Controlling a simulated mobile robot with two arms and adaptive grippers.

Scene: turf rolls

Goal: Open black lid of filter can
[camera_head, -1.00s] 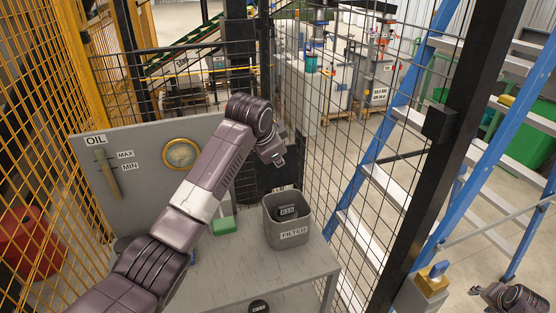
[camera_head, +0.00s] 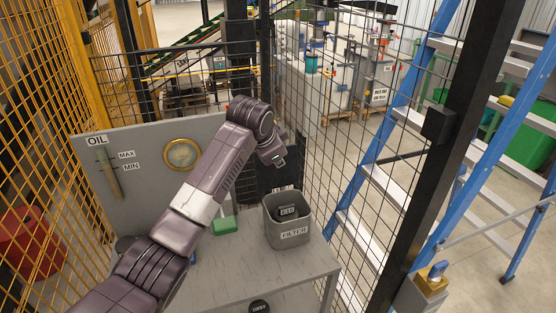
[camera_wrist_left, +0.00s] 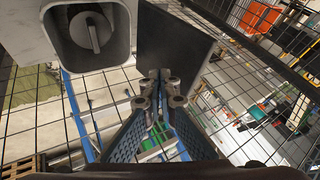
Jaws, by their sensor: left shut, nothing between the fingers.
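The grey square bin marked FILTER (camera_head: 289,234) stands on the table. Inside it sits a dark can with a black, labelled lid (camera_head: 287,211). In the left wrist view the bin (camera_wrist_left: 129,40) is at the top left, with the round lid and its raised bar (camera_wrist_left: 93,35) inside. My left gripper (camera_head: 277,160) is above and behind the bin in the head view, apart from it. In the left wrist view its fingers (camera_wrist_left: 162,80) are together and empty, to the right of the bin. My right gripper is out of view.
A green block (camera_head: 224,225) lies left of the bin, and a round black labelled piece (camera_head: 259,306) is at the table's front. The OIL panel (camera_head: 140,165) stands at the left. Mesh fencing (camera_head: 340,150) rises close behind and right of the table (camera_head: 245,270).

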